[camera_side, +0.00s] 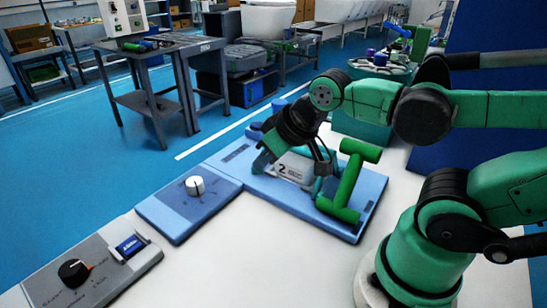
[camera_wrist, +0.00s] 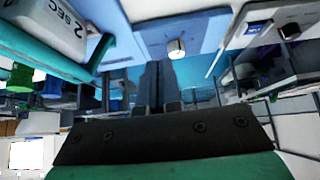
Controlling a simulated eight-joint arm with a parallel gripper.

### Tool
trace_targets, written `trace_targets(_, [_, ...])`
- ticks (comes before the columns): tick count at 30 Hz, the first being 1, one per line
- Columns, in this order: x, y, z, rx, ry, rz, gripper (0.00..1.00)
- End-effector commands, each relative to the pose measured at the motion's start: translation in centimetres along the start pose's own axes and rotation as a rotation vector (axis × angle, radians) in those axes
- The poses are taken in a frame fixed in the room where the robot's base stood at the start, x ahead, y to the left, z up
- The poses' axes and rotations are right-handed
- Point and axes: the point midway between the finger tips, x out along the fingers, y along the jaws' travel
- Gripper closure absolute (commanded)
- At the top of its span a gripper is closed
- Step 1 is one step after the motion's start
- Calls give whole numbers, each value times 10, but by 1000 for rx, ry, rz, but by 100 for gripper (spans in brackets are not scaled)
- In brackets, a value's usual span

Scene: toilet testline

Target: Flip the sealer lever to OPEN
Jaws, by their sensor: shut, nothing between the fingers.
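The sealer is a blue base plate (camera_side: 360,222) carrying a white block marked 2 (camera_side: 291,168) between teal parts. Its bright green lever (camera_side: 349,182) stands tilted at the right end, with a crossbar on top. In the wrist view the white block marked 2 SEC (camera_wrist: 62,28) shows at upper left. My gripper (camera_wrist: 158,66) is shut and empty, its dark fingers side by side. In the side view my dark wrist is above and left of the lever, near the white block. The fingertips are hard to make out there, and no contact with the lever shows.
A blue panel with a white knob (camera_side: 195,186) lies left of the sealer; the knob also shows in the wrist view (camera_wrist: 177,48). A grey box with a black dial (camera_side: 74,272) is at front left. White tabletop (camera_side: 270,250) in front is clear.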

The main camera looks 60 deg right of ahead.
Motion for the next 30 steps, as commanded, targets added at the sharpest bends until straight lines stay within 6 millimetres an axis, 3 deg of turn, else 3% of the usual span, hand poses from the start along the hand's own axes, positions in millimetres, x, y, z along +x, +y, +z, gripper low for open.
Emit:
trace_targets(4, [-1, 7, -2, 38, -20, 14, 100])
trace_targets(7, [-4, 26, -6, 140, -76, 50, 100])
trace_targets(14, [-26, 108, -8, 612, -308, 179, 100])
trace_targets(21, [-65, 192, 15, 1159, -533, 265, 100])
trace_targets(25, [-85, 223, 32, 1384, -619, 278, 100])
trace_targets(30, [-102, 243, 47, 1552, -682, 280, 100])
